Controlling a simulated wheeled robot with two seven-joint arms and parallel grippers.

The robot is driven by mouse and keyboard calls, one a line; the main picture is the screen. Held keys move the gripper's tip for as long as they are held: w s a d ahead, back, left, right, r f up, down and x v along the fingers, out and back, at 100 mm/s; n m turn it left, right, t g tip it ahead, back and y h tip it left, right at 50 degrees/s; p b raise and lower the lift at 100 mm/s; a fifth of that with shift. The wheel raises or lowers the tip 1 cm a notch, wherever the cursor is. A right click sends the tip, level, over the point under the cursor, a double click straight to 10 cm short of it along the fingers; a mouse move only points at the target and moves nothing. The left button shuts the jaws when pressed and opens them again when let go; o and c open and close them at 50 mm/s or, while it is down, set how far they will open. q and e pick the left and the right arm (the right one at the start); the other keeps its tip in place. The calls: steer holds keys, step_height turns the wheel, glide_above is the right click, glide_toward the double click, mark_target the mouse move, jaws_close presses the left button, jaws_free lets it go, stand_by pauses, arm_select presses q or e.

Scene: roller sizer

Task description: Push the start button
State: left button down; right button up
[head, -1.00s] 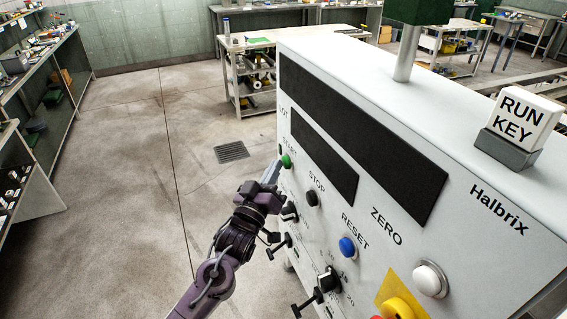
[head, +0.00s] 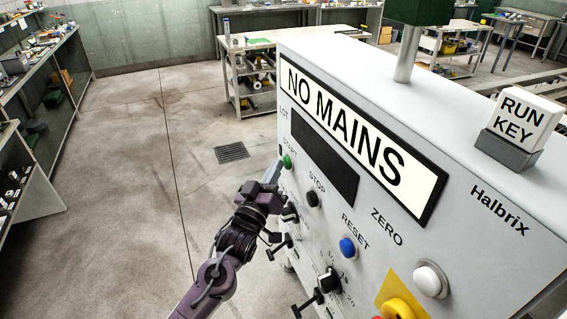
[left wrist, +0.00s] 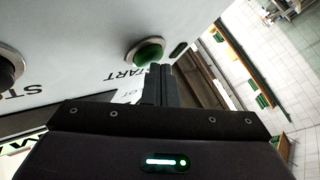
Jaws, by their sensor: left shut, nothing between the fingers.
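The green start button (head: 287,161) sits at the left end of the machine's panel, by the word START. It also shows in the left wrist view (left wrist: 149,52), in a metal ring. My left gripper (head: 272,170) is shut and empty, its tips close beside the button. In the left wrist view its fingers (left wrist: 159,72) point toward the button's lower right edge; I cannot tell whether they touch it. The upper display (head: 360,135) on the panel reads NO MAINS. My right gripper is not in view.
The panel also carries a black stop button (head: 312,199), a blue reset button (head: 348,247), a white zero button (head: 430,279), and black knobs and levers below. A RUN KEY block (head: 519,130) stands on top. A lower display (head: 323,160) is dark. The floor at left is clear.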

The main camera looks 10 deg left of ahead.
arm_select(q)
steer(key=shift+s+a, duration=0.45)
steer(key=shift+a, duration=0.1)
steer(key=s+a, duration=0.1)
steer(key=s+a+p, duration=0.1)
steer(key=a, duration=0.2)
steer(key=shift+s+a+p, duration=0.1)
steer(key=shift+s+p, duration=0.3)
stand_by(0.6)
